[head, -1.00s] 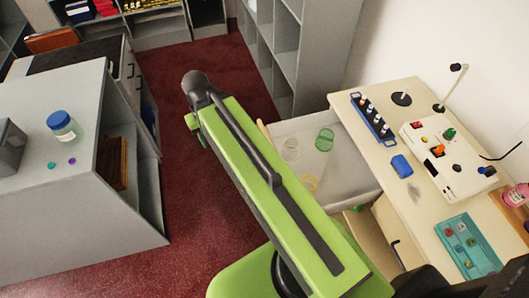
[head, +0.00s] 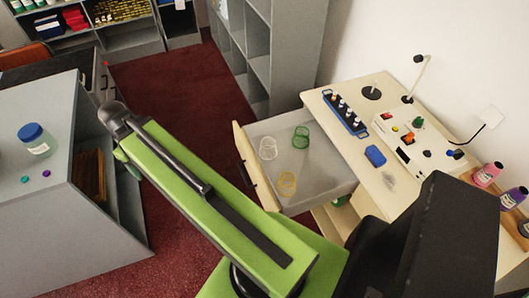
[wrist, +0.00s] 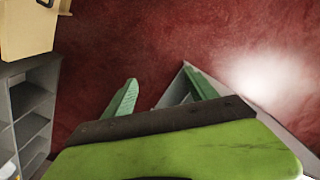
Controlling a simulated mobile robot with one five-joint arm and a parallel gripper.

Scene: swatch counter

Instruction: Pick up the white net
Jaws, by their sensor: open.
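The white net (head: 268,149) is a small pale mesh cylinder in the open drawer (head: 324,179), near the drawer's front panel. A green net (head: 301,138) lies to its right and a yellow net (head: 287,183) lies below it in the picture. My gripper (wrist: 159,86) shows in the wrist view with its two green fingers apart and nothing between them, over red floor. The wrist view does not show the white net.
The cream counter (head: 335,87) right of the drawer carries a blue rack (head: 345,112), a blue block (head: 375,156) and a white control box (head: 413,143). A grey cabinet (head: 40,220) with a blue-lidded jar (head: 34,141) stands left. Red carpet (head: 190,110) lies clear between.

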